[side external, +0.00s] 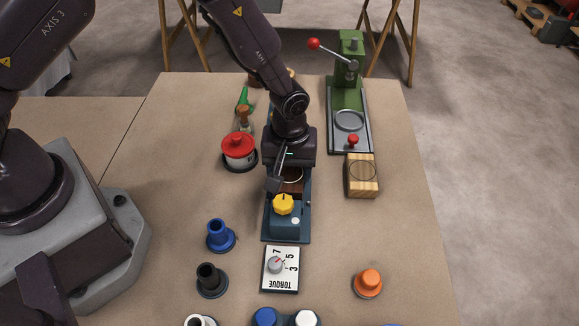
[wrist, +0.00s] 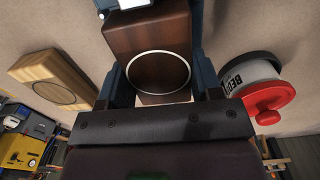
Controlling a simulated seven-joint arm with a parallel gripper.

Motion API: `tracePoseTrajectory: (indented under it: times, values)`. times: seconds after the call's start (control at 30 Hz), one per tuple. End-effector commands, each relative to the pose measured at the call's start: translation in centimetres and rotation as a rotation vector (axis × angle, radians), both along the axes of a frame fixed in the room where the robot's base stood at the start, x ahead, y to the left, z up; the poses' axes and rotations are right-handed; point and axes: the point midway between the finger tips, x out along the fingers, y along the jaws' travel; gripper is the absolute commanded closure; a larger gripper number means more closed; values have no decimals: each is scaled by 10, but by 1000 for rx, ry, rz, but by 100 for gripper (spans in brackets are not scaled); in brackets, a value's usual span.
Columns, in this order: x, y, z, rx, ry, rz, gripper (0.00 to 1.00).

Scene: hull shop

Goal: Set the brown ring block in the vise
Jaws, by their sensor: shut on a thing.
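The brown ring block (wrist: 150,38) is dark wood with a pale ring on its top face. In the wrist view it lies between the two fingers of my gripper (wrist: 160,82), which is shut on it. In the side view only a small part of the block (side external: 291,187) shows below my gripper (side external: 284,180). The blue vise (side external: 301,230) has a yellow knob and stands directly under and in front of my gripper. The block is over the vise, at its far side from the knob. I cannot tell whether it touches the vise bed.
A red-lidded pot (side external: 239,150) stands close left of my gripper. A light wood ring block (side external: 361,178) and a green press (side external: 349,110) stand to the right. A torque dial plate (side external: 281,283) lies in front.

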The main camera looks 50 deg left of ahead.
Motion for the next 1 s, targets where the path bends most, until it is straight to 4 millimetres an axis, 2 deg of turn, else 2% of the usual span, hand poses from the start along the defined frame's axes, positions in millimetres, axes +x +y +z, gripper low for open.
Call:
tracePoseTrajectory:
  times: [0.67, 0.7, 1.0]
  values:
    - [0, 0, -12, -1, -1, 0, 66]
    - [0, 0, -12, -1, -1, 0, 32]
    - [0, 0, -11, -1, -1, 0, 30]
